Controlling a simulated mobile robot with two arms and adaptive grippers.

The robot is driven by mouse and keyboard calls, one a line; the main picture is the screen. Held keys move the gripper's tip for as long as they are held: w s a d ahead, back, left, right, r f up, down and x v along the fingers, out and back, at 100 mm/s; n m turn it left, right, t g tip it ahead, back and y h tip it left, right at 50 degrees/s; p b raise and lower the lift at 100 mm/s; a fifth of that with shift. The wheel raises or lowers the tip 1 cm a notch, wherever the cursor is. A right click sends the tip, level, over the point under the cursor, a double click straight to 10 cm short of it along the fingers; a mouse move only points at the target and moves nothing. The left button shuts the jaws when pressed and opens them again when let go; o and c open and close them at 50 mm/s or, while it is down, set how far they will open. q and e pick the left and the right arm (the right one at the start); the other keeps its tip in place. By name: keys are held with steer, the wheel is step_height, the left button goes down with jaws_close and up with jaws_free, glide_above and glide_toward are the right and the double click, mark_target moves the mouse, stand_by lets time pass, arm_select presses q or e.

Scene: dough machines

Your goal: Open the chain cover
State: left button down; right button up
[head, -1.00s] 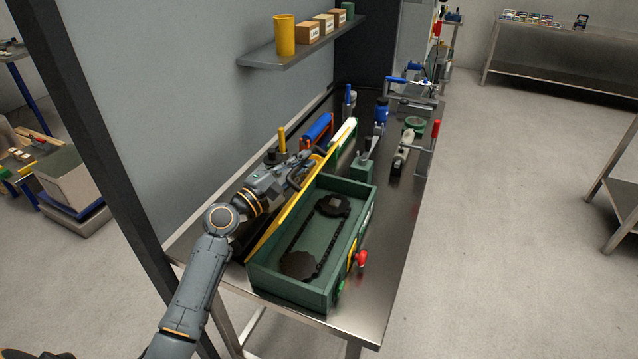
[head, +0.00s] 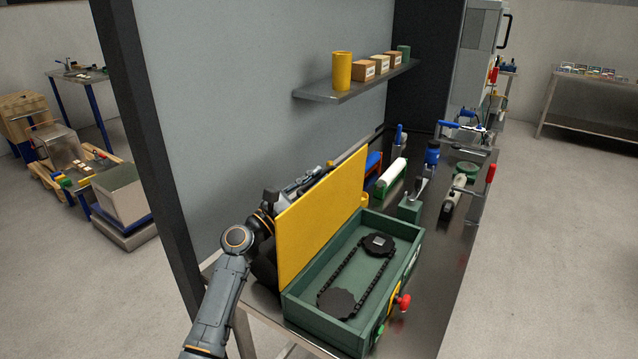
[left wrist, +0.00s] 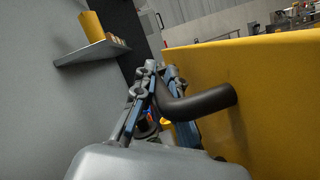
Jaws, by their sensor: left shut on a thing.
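The yellow chain cover (head: 318,222) stands raised along the left long side of the green box (head: 375,228). The box is open at the top, and the black chain (head: 343,273) with its two dark sprockets shows inside. In the left wrist view the cover (left wrist: 275,105) fills the right side, with a bent black handle (left wrist: 205,102) on its outer face. My left gripper (left wrist: 160,88) is shut on this handle. In the head view my left gripper (head: 312,178) is behind the cover and partly hidden by it. My right gripper is not in view.
A grey wall panel (head: 240,90) with a shelf (head: 335,93) rises left of the bench, close to my left arm. A red knob (head: 403,301) sits on the box's right side. Clamps and tools, such as a red-handled clamp (head: 490,173), stand farther along the bench.

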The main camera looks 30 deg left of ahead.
arm_select(q)
steer(key=shift+f, duration=0.1)
steer(key=c, duration=1.7)
jaws_free()
steer(key=shift+o, duration=0.2)
steer(key=v, duration=1.2)
steer(key=shift+f, duration=0.1)
